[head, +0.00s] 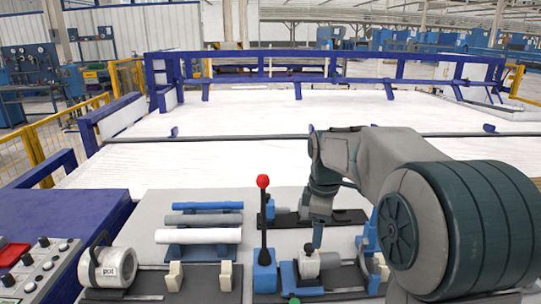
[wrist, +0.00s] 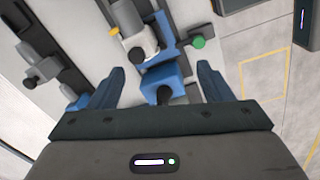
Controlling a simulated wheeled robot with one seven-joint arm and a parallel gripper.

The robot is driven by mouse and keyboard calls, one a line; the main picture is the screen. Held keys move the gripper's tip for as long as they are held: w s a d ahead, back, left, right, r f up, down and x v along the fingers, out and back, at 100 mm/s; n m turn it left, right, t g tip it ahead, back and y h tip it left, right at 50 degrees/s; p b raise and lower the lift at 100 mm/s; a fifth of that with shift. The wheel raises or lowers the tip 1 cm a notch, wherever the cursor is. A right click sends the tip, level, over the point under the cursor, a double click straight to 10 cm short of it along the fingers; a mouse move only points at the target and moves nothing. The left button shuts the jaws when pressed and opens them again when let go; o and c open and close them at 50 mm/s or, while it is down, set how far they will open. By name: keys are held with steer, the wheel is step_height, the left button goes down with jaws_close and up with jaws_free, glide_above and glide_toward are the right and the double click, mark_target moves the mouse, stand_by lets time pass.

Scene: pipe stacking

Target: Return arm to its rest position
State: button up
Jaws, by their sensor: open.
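My gripper (head: 318,240) hangs pointing down over the bench in the head view, at the lower end of my folded arm. In the wrist view its two dark fingers (wrist: 160,68) are spread apart, with nothing held between them. Beyond and between them are a blue block (wrist: 168,85) and a grey-white cylindrical fitting (wrist: 140,44). In the head view the small white-grey fitting (head: 309,265) sits just below the gripper. I cannot tell the exact gap between them.
Blue (head: 207,205), grey (head: 200,219) and white (head: 198,236) pipes lie on a rack at left. A red-knobbed lever (head: 263,182) stands close left of the gripper. A white cylinder (head: 118,266) and control panel (head: 35,270) are further left. The white area behind is clear.

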steer(key=s+f+m+t, duration=0.1)
steer(key=s+f+m, duration=0.1)
steer(key=s+m, duration=0.5)
steer(key=s+f+m+t, duration=0.1)
steer(key=s+m, duration=0.6)
steer(key=s, duration=0.8)
steer(key=shift+f, duration=0.7)
